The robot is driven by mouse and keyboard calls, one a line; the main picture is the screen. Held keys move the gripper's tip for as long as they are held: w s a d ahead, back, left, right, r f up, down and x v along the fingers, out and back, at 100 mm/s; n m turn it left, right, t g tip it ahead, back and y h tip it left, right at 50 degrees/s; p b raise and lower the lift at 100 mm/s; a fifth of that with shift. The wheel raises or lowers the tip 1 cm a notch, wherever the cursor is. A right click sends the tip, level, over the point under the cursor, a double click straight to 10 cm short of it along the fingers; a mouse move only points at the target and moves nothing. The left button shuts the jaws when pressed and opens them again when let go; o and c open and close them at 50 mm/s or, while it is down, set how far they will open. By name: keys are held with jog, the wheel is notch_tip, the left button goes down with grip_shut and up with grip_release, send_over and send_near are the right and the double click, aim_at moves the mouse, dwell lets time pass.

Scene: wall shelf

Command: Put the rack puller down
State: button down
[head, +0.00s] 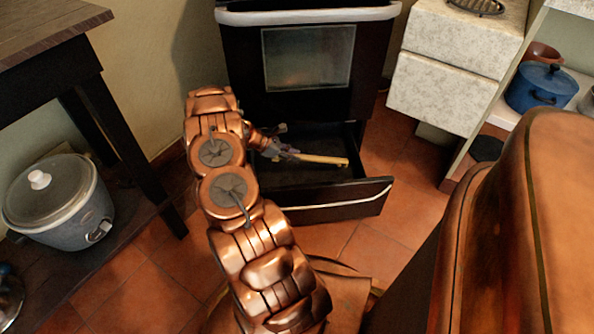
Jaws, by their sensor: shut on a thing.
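The rack puller (321,159) is a slim, pale wooden stick. It shows in the head view at the middle, over the open drawer (337,202) at the bottom of the black oven. My gripper (279,149) is at the puller's left end and is shut on it. The puller points right, roughly level, with its free end near the drawer's right side. My arm hides the drawer's left part. I cannot tell whether the puller touches the drawer floor.
The black oven (308,57) stands behind the drawer with its door shut. A table with a slow cooker (62,196) on its lower shelf is at the left. White drawers (440,92) and a shelf with a blue pot (541,87) are at the right. Tiled floor (398,165) shows right of the drawer.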

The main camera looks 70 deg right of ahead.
notch_tip(320, 180, down, 7)
jog(key=shift+f+b, duration=0.15)
jog(key=shift+b, duration=0.9)
jog(key=c, duration=0.9)
grip_release()
jog(key=shift+c, duration=0.2)
jog(key=p+v, duration=0.3)
jog(key=v, duration=0.9)
